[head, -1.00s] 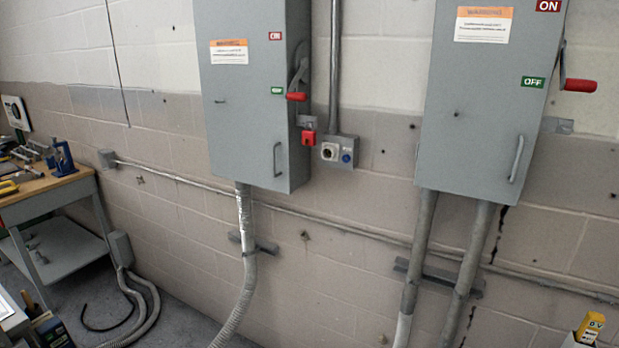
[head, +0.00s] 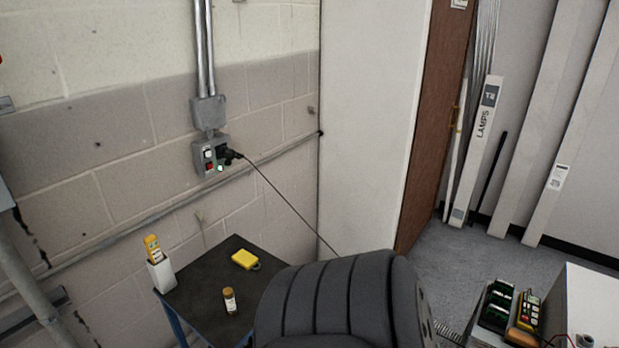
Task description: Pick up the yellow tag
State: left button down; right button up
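A flat yellow piece (head: 245,259) with a small grey part at its right end lies on a small dark-topped table (head: 205,285). I cannot tell for sure whether it is the tag or a lock. A second yellow item (head: 153,246), with a dark mark on its face, stands upright in a white holder (head: 161,274) at the table's left corner. Neither of my grippers shows in the head view.
A small amber bottle with a pale label (head: 230,300) stands on the same table. A large dark ribbed shape (head: 335,300) hides the table's right side. A wall socket box (head: 211,157) has a black cable running down. Electronics (head: 510,308) lie at the lower right.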

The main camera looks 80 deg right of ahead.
aim_at(245, 259)
jog(key=z, duration=2)
